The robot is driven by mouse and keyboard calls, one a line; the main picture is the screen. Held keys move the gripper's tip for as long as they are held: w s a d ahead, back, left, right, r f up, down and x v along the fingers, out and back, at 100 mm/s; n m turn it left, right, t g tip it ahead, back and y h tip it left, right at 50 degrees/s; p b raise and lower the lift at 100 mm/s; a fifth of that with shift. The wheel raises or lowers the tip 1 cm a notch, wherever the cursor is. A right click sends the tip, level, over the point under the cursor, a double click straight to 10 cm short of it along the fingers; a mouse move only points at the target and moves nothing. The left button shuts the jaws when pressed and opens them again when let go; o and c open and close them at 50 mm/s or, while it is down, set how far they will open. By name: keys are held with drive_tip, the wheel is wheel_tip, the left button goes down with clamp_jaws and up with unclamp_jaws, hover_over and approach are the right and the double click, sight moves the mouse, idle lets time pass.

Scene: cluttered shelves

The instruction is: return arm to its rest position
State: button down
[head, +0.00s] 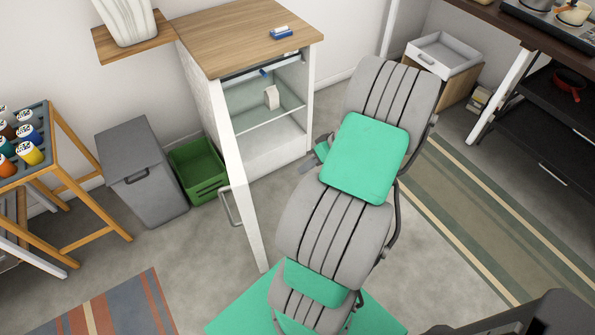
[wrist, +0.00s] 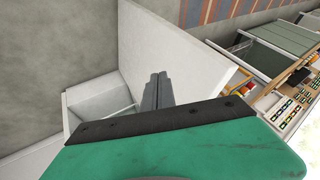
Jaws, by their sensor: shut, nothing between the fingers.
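My gripper shows in the wrist view (wrist: 157,82) with its two grey fingers together and nothing between them. In the head view only a small dark part of the gripper (head: 307,165) shows past the left side of my arm; the rest is hidden behind the green arm cover. The gripper is in front of the white cabinet (head: 309,95), near its right front side. In the wrist view a white panel (wrist: 180,45) rises close behind and to the right of the fingers. I cannot tell whether they touch it.
The cabinet door (head: 238,205) stands open towards me. A small whitish carton (head: 271,97) stands on the glass shelf inside. A green crate (head: 197,172) and grey bin (head: 142,170) stand left. The striped rug (head: 470,220) at right is clear.

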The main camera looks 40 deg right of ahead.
drive_tip(key=a+v, duration=0.1)
drive_tip(key=v, duration=0.4)
drive_tip(key=s+a+f+m+g+h, duration=0.1)
drive_tip(key=s+a+m+g, duration=0.2)
drive_tip(key=s+m, duration=0.25)
drive_tip(key=s+a+f+m+g, duration=0.2)
drive_tip(key=s+m, duration=0.3)
drive_tip(key=s, duration=0.1)
drive_tip(key=w+a+r+n+t+h, duration=0.1)
drive_tip(key=w+a+r+n, duration=0.2)
drive_tip(key=a, duration=0.5)
drive_tip(key=w+a+r+n+t+h, duration=0.1)
drive_tip(key=w+a+r+n, duration=0.3)
drive_tip(key=w+a+r, duration=0.2)
drive_tip(key=w+a+r+n+h, duration=0.1)
drive_tip(key=w+a+r+n, duration=0.3)
drive_tip(key=a, duration=0.5)
wheel_tip(320, 180, up, 3)
drive_tip(key=shift+w+a+f+t+h, duration=0.15)
drive_tip(key=shift+w+a+t+h, duration=0.1)
drive_tip(key=shift+a+t+h, duration=0.15)
